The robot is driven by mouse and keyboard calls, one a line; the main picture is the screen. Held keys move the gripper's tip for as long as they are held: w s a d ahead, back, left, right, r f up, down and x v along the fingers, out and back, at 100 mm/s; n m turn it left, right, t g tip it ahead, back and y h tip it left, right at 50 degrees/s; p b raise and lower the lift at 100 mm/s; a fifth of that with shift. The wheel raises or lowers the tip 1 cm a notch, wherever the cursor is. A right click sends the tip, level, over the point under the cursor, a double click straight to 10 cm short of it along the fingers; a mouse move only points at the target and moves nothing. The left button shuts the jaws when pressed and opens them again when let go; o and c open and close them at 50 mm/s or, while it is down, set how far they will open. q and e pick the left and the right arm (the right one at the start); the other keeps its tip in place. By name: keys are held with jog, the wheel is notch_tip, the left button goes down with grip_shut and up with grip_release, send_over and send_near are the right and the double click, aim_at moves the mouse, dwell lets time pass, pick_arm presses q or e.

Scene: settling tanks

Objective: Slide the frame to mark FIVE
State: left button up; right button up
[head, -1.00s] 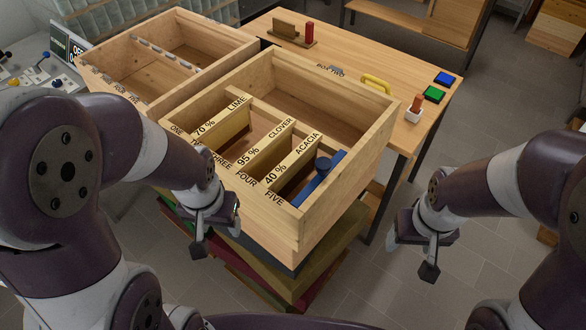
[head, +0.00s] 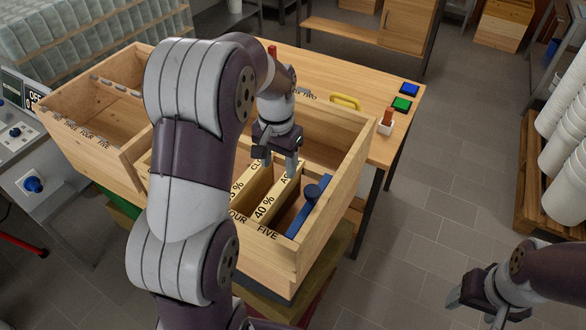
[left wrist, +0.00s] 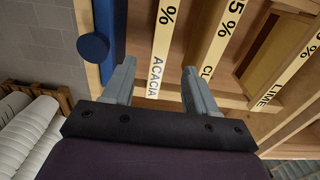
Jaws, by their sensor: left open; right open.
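The frame labelled 40 % ACACIA (head: 266,206) stands in the near box (head: 318,232), its near end at the wall between the words FOUR and FIVE (head: 267,234). A frame labelled CLOVER (head: 249,186) stands left of it. A blue bar with a round knob (head: 311,205) lies to the right. My left gripper (head: 281,160) is open over the far part of the ACACIA frame. In the left wrist view, the ACACIA bar (left wrist: 158,60) shows between the open fingers (left wrist: 158,82); contact cannot be told. My right gripper (head: 478,305) is open, away from the box. My left arm hides the box's left part.
A second box (head: 75,150) adjoins on the left. The floor between is clear.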

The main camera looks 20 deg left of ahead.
aim_at(280, 187)
pick_arm(q)
notch_tip(280, 187, down, 12)
jog(key=shift+r+p, duration=0.15)
jog(key=shift+p, duration=0.95)
grip_shut()
pick_arm(e)
notch_tip(280, 187, up, 2)
jog(key=shift+a+r, duration=0.1)
jog(key=shift+r, duration=0.05)
